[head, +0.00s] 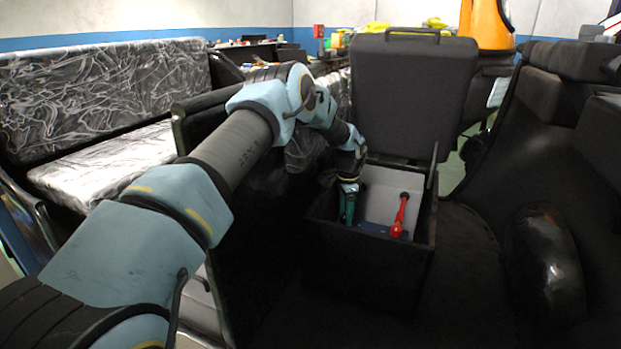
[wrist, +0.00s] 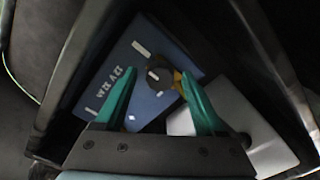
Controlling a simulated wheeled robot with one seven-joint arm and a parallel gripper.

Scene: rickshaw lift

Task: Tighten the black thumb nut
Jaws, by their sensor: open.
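The black thumb nut (wrist: 158,76) shows in the wrist view as a dark round knob with a light mark, on top of a blue battery-like block (wrist: 150,101) with white lettering. Brass-coloured metal shows at its right side. My gripper (wrist: 158,80) is open, its two green fingers on either side of the nut, with a gap to the left finger. I cannot tell whether the right finger touches the metal. In the head view my gripper (head: 348,206) reaches down into the black box (head: 368,262), and the blue block (head: 372,229) shows low inside. The nut is hidden there.
A red part (head: 400,214) stands inside the box, right of my gripper. The box's black lid (head: 415,95) is raised behind it. The box walls are close around my gripper. A plastic-wrapped seat (head: 105,85) is at left, dark seats (head: 560,95) at right.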

